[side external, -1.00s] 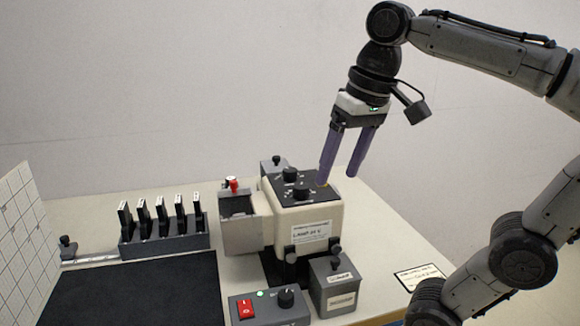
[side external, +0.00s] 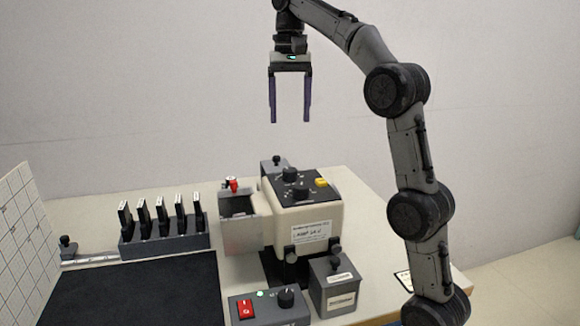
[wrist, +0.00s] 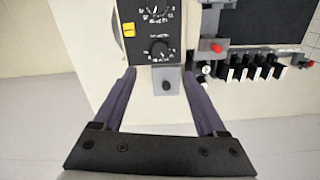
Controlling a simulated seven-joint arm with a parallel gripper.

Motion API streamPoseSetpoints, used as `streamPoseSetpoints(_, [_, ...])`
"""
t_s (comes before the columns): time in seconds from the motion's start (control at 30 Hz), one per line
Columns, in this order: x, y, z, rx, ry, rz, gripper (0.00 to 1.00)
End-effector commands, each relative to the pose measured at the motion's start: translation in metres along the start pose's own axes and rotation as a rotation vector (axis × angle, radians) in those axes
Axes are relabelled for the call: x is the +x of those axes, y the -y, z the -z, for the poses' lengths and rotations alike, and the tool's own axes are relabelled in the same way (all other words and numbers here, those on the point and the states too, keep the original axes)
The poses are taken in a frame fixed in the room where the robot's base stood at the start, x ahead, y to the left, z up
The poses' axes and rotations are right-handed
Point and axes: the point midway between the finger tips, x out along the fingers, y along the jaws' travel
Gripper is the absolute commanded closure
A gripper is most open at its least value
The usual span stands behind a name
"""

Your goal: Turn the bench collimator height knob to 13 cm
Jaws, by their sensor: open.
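The bench collimator (side external: 310,220) is a cream box with a black top panel (side external: 313,181). Two black dial knobs sit on the panel, a front knob (side external: 300,192) and a back knob (side external: 289,174). In the wrist view the back knob (wrist: 158,50) has a ring of white marks, too small to read. I cannot tell which knob sets height. A yellow piece (side external: 321,182) is on the panel's right. My gripper (side external: 290,121) is open and empty, pointing down well above the panel.
A grey box with a black knob (side external: 275,163) stands behind the collimator. A red-knobbed attachment (side external: 238,215) and a rack of upright plates (side external: 165,228) are left. A control box with a red switch (side external: 268,308) and a small grey box (side external: 334,285) are in front.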

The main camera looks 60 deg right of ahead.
Motion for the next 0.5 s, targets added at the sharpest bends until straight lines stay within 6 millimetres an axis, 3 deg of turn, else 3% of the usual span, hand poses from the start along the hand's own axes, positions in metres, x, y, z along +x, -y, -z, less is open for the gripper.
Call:
streamPoseSetpoints(0.17, [0.017, 0.000, -0.001, -0.002, 0.002, -0.001, 0.26])
streamPoseSetpoints(0.5, [0.070, 0.000, -0.002, -0.002, 0.004, -0.002, 0.26])
